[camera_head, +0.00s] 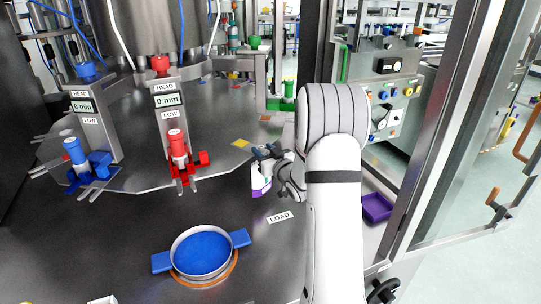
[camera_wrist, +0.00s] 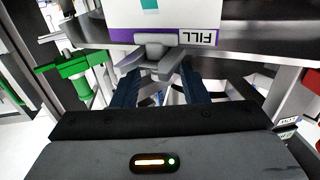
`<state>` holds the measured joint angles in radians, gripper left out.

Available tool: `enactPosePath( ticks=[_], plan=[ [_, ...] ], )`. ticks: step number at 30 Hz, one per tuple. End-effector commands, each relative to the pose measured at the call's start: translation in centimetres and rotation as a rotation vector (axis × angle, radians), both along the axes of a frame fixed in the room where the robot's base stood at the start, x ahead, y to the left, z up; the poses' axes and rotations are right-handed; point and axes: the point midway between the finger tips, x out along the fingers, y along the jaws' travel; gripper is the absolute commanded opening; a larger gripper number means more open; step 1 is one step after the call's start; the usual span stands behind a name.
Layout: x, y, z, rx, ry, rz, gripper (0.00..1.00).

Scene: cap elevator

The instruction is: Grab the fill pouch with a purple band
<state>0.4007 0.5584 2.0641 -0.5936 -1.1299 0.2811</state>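The fill pouch (camera_head: 260,181) is white with a purple band and is beside my gripper (camera_head: 266,153), over the dark worktop near the LOAD label. In the wrist view the pouch (camera_wrist: 190,14) fills the top edge, with a purple band, an upside-down FILL label and a teal mark; its upper part is cut off. A grey spout-like piece (camera_wrist: 155,40) sits at the pouch's edge, between the tips of my gripper (camera_wrist: 155,68). The exact contact is partly hidden.
A round blue-bottomed dish (camera_head: 202,250) with blue handles is at the front. Red (camera_head: 178,150) and blue (camera_head: 77,157) head stations stand left. A purple tray (camera_head: 377,208) lies right of my arm. A green fixture (camera_head: 283,103) stands behind. A metal door frame (camera_head: 440,120) bounds the right.

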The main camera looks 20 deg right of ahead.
Motion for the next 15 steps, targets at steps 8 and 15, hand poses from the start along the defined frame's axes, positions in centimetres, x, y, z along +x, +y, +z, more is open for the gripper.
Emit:
enactPosePath(
  ticks=[8, 15],
  plan=[
    [2.1, 0.2, 0.0, 0.001, 0.001, -0.001, 0.40],
    [2.2, 0.2, 0.0, 0.000, 0.001, -0.002, 0.40]
  ],
)
